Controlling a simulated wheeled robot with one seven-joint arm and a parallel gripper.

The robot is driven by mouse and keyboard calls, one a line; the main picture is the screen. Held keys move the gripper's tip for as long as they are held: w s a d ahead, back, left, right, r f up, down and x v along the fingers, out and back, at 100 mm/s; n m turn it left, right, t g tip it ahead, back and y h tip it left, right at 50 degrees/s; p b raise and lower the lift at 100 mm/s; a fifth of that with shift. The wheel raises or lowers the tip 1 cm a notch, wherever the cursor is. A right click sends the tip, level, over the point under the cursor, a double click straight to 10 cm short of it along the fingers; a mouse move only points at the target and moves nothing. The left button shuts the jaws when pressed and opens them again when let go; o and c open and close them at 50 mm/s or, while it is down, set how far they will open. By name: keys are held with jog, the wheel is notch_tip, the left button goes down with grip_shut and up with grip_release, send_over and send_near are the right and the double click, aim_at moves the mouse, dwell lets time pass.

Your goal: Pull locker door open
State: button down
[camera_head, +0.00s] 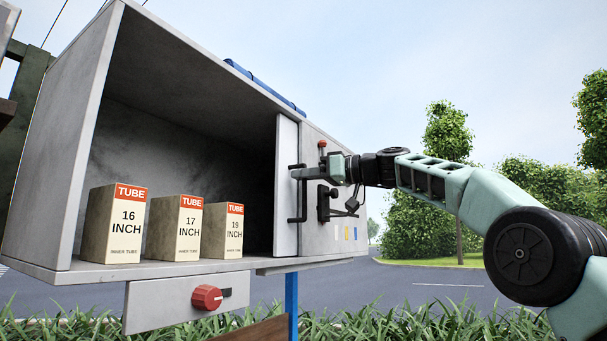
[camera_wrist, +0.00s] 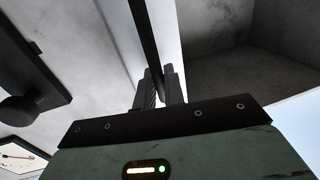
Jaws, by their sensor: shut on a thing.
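The locker door (camera_head: 287,235) is a pale upright panel at the right end of the locker opening in the head view. The opening to its left is wide and uncovered. A black bar handle (camera_head: 304,209) stands upright on the door. My gripper (camera_head: 297,174) reaches in from the right and is shut on the upper part of this handle. In the wrist view the handle (camera_wrist: 143,28) runs down between the two fingers of my gripper (camera_wrist: 159,88), and the door (camera_wrist: 166,28) shows as a bright strip. The fingertips partly hide the bar.
The grey locker (camera_head: 85,264) holds three tube boxes, marked 16 (camera_head: 117,228), 17 (camera_head: 175,229) and 19 inch (camera_head: 228,232). A panel with a red knob (camera_head: 207,297) hangs below. A black fitting (camera_head: 324,203) sits on the grey face right of the door. Grass lies below.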

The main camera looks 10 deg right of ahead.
jog(key=c, duration=1.6)
grip_release()
jog(key=shift+c, duration=0.2)
jog(key=b+v, duration=0.7)
jog(key=v, duration=1)
jog(key=shift+s, duration=0.15)
jog(key=shift+d+r, duration=0.1)
